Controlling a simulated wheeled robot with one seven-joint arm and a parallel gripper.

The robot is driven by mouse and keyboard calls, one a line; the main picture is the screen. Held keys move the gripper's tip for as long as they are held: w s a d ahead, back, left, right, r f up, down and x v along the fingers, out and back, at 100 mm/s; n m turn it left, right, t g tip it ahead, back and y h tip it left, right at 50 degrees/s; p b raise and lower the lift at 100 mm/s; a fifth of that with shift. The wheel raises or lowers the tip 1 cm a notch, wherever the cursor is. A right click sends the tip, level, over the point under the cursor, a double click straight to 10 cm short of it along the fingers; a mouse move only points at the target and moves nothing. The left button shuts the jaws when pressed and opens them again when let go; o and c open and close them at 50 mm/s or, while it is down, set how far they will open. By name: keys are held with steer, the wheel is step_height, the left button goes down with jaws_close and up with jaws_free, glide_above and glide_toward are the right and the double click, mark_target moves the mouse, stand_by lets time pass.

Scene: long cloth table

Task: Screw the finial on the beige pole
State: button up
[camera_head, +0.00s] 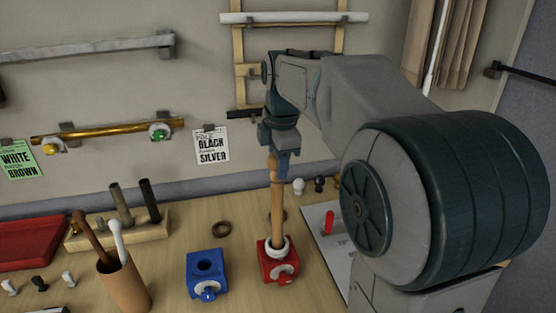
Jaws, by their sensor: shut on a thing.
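The tan-beige pole (277,205) stands nearly upright with its lower end in the red holder block (266,266), inside a pale ring at the block's top. My gripper (280,158) is at the pole's upper end and is shut on it. The fingers partly cover the pole's top, and I cannot make out a finial there. More small knobs (38,284) lie at the left front.
A blue holder block (199,281) with an empty hole stands left of the red one. A cup (125,286) with two rods, a wooden rack (150,230) with dark rods and a red tray (30,243) are at left. A ring (222,228) lies behind the blocks. My arm hides the right side.

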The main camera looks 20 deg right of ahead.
steer(key=shift+f, duration=0.25)
steer(key=o, duration=1.1)
steer(key=shift+c, duration=0.2)
